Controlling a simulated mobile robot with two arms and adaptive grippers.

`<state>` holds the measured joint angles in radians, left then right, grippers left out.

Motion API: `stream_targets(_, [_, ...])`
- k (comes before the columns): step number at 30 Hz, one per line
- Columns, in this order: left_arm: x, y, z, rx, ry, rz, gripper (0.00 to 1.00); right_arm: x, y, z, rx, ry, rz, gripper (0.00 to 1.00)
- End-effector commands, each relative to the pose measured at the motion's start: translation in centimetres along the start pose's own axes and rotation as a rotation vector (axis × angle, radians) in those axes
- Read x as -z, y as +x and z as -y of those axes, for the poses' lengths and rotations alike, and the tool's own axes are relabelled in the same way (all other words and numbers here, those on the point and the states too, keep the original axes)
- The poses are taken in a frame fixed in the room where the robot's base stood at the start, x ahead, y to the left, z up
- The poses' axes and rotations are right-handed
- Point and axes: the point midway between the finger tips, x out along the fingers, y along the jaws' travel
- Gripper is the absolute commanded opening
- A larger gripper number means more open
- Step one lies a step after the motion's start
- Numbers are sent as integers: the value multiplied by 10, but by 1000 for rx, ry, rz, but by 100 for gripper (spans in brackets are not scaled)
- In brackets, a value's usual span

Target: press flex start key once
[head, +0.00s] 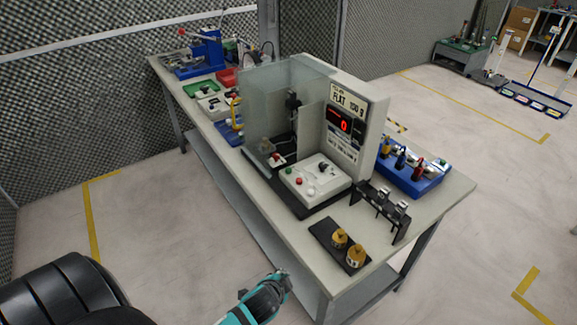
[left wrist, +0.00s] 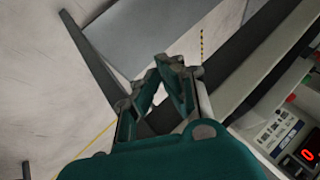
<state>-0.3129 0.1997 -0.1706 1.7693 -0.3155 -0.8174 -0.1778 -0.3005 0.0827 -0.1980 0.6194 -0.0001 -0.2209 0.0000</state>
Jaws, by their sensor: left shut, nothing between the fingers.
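A bench machine (head: 360,115) with a sign that seems to read "FLAT 100 g" and a red digit display stands on the table. In front of it is a white control box (head: 322,184) with red, green and pale buttons. A smaller box with a red button (head: 277,160) sits to its left. The labels are too small to tell which is the flex start key. My left gripper (head: 280,279) is shut and empty, beside the table's front edge and apart from the buttons. In the left wrist view its fingers (left wrist: 172,62) meet; the red display shows at lower right.
The long table (head: 285,248) has a black plate with two brass weights (head: 338,239), a dark rack (head: 382,210) and a blue tray (head: 425,183) at its right end. A clear screen (head: 268,95) stands left of the machine. Floor in front is open.

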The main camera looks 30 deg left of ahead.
Motion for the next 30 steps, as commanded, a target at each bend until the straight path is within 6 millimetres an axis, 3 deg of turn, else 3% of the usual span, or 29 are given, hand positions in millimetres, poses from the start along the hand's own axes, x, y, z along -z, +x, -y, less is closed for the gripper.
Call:
stream_targets(1, [23,-19,26,49,18,-34,0,0,-5,0,0,0,0,0])
stream_targets(3, [47,-40,58,121,57,-74,0,1,-7,0,0,0,-1,0])
stream_targets(8, [111,-76,136,361,247,-204,0,1,-12,0,0,0,-1,0])
stream_targets(11, [160,-92,184,568,470,-299,0,2,-12,0,1,-1,-2,0])
stream_targets(15, [243,-110,235,914,973,-421,0,2,-13,1,2,-1,-2,0])
stream_targets(18, [295,-108,249,1143,1487,-461,0,2,-13,2,3,-1,-2,0])
stream_targets(20, [312,-97,252,1226,1811,-461,0,2,-13,3,4,-1,-3,0])
stream_targets(22, [317,-76,259,1260,2197,-436,0,3,-13,4,5,-1,-3,0])
stream_targets(26, [284,-27,293,1102,2840,-377,0,3,-14,5,6,0,-4,0])
stream_targets(27, [270,-17,305,-1003,-2923,360,0,3,-14,5,6,0,-4,0])
stream_targets(30, [239,-2,330,-736,-2837,319,0,3,-14,5,6,-1,-4,0])
